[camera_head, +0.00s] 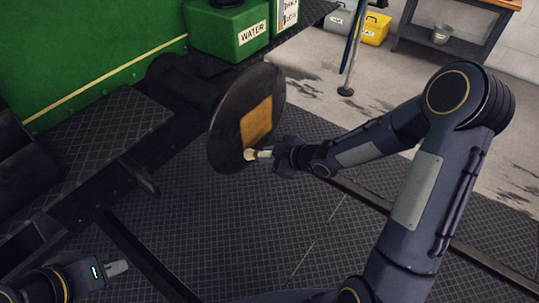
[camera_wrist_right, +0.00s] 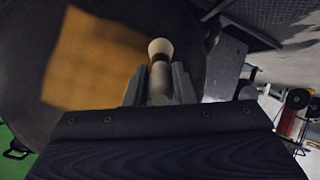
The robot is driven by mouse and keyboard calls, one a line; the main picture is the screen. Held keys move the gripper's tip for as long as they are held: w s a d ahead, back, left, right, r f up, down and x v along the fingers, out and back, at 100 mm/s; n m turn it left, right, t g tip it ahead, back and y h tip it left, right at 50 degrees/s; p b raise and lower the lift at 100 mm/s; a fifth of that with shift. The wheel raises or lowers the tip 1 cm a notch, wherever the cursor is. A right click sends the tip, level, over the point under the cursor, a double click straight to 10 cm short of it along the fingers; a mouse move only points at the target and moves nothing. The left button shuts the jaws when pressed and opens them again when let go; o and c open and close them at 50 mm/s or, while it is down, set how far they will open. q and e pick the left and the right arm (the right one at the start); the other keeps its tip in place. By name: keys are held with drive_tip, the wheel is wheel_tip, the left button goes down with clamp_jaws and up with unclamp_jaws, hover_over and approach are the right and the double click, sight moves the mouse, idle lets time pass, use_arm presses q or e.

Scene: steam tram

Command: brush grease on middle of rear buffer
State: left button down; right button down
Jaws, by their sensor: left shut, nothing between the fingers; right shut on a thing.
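The rear buffer (camera_head: 226,128) is a dark round disc on a thick stem, at the centre of the head view. A square orange-brown patch (camera_head: 256,122) covers the middle of its face; the patch also shows in the right wrist view (camera_wrist_right: 95,65). My right gripper (camera_head: 272,153) is shut on a small brush (camera_head: 251,154) with a pale tip. The tip is at the lower edge of the disc, below the patch; whether it touches is unclear. The brush also shows in the right wrist view (camera_wrist_right: 160,68). My left gripper (camera_head: 117,268) is shut and empty at lower left.
A green tram body (camera_head: 80,50) stands at left. A green WATER box (camera_head: 228,32) is behind the buffer. A yellow-lidded box (camera_head: 375,28), a workbench (camera_head: 460,42) and a metal bucket (camera_head: 441,34) stand at the back right. Dark grid flooring (camera_head: 270,230) lies below, mostly clear.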

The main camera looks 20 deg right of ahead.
drive_tip(key=shift+w+a, duration=0.3)
drive_tip(key=shift+w, duration=0.15)
